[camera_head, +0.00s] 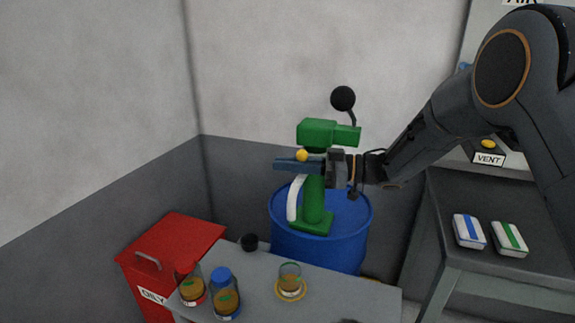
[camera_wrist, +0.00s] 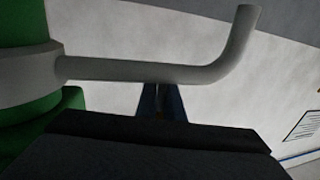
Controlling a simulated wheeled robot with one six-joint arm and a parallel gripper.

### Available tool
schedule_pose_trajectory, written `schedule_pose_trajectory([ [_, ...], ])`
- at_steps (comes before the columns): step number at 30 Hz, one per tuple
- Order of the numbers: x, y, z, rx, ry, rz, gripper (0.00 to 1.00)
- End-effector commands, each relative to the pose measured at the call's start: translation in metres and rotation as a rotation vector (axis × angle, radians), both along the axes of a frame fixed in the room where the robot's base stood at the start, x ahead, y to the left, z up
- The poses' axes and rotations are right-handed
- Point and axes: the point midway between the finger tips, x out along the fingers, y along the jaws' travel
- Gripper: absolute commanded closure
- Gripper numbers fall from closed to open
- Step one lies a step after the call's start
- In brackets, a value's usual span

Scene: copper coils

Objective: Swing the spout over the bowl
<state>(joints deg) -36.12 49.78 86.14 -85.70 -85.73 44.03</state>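A green pump (camera_head: 315,195) stands on a blue drum (camera_head: 320,245). Its pale spout (camera_head: 292,200) curves down toward the front of the drum in the head view. In the wrist view the spout (camera_wrist: 140,70) runs right from a collar and bends up at its end. My gripper (camera_head: 282,163) is at the height of the spout's top, its dark blue fingers pointing left. In the wrist view the fingers (camera_wrist: 161,90) are close together and meet the pipe's edge in the picture; contact cannot be told.
The grey bench (camera_head: 345,300) holds a red-capped jar (camera_head: 192,287) and a blue-capped jar (camera_head: 225,295). A red bin (camera_head: 172,243) stands left. A yellow ball (camera_head: 302,155) and a black ball (camera_head: 343,98) show at the pump. A dark side table (camera_head: 490,265) stands right.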

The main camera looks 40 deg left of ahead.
Motion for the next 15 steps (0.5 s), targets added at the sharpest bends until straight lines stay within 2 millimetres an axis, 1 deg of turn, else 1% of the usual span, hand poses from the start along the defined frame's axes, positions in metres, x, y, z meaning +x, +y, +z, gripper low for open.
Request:
schedule_pose_trajectory([
  [1, 0.002, 0.0005, 0.0094, 0.015, -0.005, -0.002, 0.82],
  [3, 0.002, 0.0005, 0.0091, 0.014, -0.005, -0.001, 0.74],
  [11, 0.0015, -0.0003, 0.0042, 0.007, -0.002, -0.002, 0.74],
  [15, 0.0067, -0.0082, 0.003, 0.006, -0.002, -0.003, 0.74],
])
